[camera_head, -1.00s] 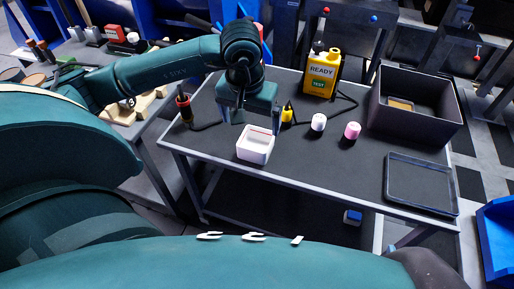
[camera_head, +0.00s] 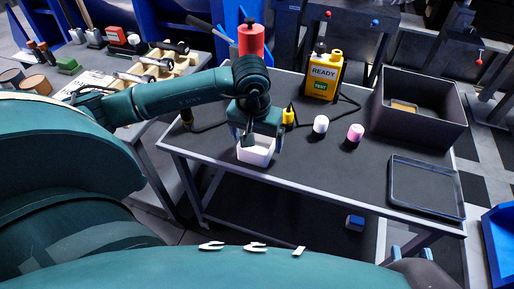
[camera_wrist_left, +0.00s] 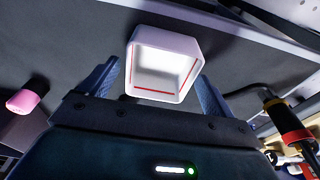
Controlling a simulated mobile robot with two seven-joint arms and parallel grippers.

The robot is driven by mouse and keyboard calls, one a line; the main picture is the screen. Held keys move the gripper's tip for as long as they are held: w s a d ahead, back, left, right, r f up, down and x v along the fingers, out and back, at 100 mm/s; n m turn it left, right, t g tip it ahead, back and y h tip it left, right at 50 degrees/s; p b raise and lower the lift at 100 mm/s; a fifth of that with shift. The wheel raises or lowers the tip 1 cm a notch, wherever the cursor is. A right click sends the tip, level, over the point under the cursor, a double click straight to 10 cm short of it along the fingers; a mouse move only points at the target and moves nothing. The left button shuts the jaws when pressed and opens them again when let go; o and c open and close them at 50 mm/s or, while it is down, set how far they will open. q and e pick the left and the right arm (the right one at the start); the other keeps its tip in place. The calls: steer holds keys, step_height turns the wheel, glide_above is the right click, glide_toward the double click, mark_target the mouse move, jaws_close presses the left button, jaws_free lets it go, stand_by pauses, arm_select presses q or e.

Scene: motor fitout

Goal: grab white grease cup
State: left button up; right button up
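The white grease cup (camera_head: 256,156) is a square, open-topped cup near the front left edge of the dark table. In the left wrist view the white cup (camera_wrist_left: 163,62) shows a red line inside and looks empty. My left gripper (camera_head: 262,142) is over the cup from behind, its fingers apart. In the wrist view the fingers (camera_wrist_left: 158,82) stand on either side of the cup, with gaps visible; I see no firm grip. My right gripper (camera_head: 412,253) shows only as two separated bluish tips at the bottom right, far from the cup.
A grey bin (camera_head: 425,122) and a shallow dark tray (camera_head: 424,188) occupy the right side. The front middle is clear.

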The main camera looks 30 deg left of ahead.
arm_select(q)
steer(key=c, duration=0.9)
